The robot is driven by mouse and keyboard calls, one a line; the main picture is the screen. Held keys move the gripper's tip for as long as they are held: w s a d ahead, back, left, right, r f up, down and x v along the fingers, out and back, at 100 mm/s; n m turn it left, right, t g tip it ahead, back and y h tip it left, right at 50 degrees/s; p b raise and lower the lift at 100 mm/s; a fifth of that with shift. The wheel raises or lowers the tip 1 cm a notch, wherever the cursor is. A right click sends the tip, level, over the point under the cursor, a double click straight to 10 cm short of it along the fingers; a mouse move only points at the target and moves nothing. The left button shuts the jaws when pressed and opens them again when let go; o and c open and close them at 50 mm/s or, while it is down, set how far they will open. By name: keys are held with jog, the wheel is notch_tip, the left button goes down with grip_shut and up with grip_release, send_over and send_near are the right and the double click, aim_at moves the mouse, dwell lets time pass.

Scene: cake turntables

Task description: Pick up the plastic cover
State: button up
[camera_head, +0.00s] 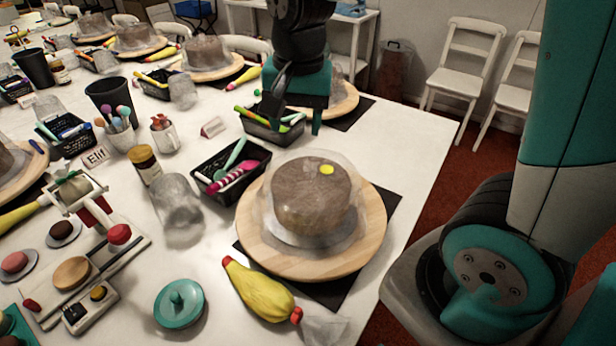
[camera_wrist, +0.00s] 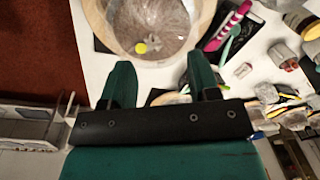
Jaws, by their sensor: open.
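The clear plastic cover (camera_head: 345,178) stands over a brown cake (camera_head: 305,198) on a round wooden turntable (camera_head: 375,228). A yellow spot (camera_head: 326,170) shows at the top of the cover. My gripper (camera_head: 300,118) is above and behind the cover in the head view, with its fingers pointing down, apart from it. In the wrist view, my gripper (camera_wrist: 160,85) is open and empty. The cover (camera_wrist: 185,48) and the yellow spot (camera_wrist: 141,47) lie beyond its fingertips, with part of the turntable (camera_wrist: 97,15) cut off by the top edge.
A black basket of tools (camera_head: 232,190) and a clear glass (camera_head: 178,205) stand left of the turntable. A yellow piping bag (camera_head: 260,292) and a teal lid (camera_head: 180,303) lie in front. Another covered cake stands behind my gripper. The table's right strip is bare.

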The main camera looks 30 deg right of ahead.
jog(key=w+d+f+m+h, duration=0.1)
jog(key=w+d+m+h, duration=0.1)
jog(key=w+d+m, duration=0.3)
jog(key=p, duration=0.2)
send_over(311, 165)
jog(key=s, duration=0.1)
jog(key=shift+m, duration=0.4)
jog(key=f, duration=1.1)
jog(key=shift+a, duration=0.35)
jog(key=shift+y, duration=0.3)
jog(key=shift+w+d+f+p, duration=0.15)
jog(key=shift+f+p, duration=0.1)
jog(key=shift+f, duration=0.7)
jog(key=shift+w+d+f+p, duration=0.1)
jog(key=shift+w+f+p, duration=0.15)
jog(key=shift+f, duration=0.7)
jog(key=shift+w+d+f+p, duration=0.15)
jog(key=shift+f+p, duration=0.1)
jog(key=shift+f, duration=0.7)
jog(key=shift+c, duration=0.4)
grip_shut()
